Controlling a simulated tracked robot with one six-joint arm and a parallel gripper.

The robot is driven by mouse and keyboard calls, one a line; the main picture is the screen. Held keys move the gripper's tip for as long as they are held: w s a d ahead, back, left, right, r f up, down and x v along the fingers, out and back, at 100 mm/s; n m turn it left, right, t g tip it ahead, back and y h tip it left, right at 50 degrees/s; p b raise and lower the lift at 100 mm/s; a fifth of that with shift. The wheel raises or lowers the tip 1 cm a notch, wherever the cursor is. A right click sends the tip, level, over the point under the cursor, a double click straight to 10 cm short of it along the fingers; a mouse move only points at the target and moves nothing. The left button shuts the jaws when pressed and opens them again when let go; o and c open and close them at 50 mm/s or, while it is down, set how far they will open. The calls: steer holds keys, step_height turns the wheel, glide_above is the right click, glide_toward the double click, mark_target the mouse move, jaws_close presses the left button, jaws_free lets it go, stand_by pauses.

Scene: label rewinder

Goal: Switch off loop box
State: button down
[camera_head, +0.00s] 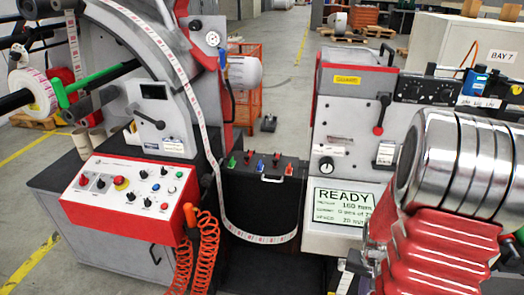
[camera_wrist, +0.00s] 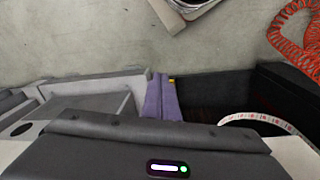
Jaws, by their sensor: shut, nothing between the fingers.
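The loop box (camera_head: 262,205) is the dark open box low between the two machine halves, with the paper web hanging in a loop at its front. Small green (camera_head: 232,162), blue (camera_head: 276,160) and red (camera_head: 289,169) levers or clips sit along its top edge above a white handle (camera_head: 272,179). I cannot tell which part is its switch. In the wrist view a dark recess (camera_wrist: 222,95) with the web loop (camera_wrist: 258,121) lies right of my gripper (camera_wrist: 162,82). The purple fingers are shut and empty, apart from the web. The head view does not clearly show the fingers.
A red-edged control panel (camera_head: 135,190) with knobs and buttons stands left. An orange coiled hose (camera_head: 205,240) hangs beside it and shows in the wrist view (camera_wrist: 290,35). A READY screen (camera_head: 343,204) is on the right cabinet. Bare floor (camera_head: 285,100) lies behind.

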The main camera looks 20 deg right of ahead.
steer(key=a+r+n+t+y, duration=0.1)
steer(key=a+r+n+t, duration=0.5)
steer(key=a+r, duration=2.1)
step_height(320, 180, up, 2)
steer(key=n, duration=0.3)
steer(key=shift+a+r, duration=0.2)
steer(key=shift+a, duration=0.05)
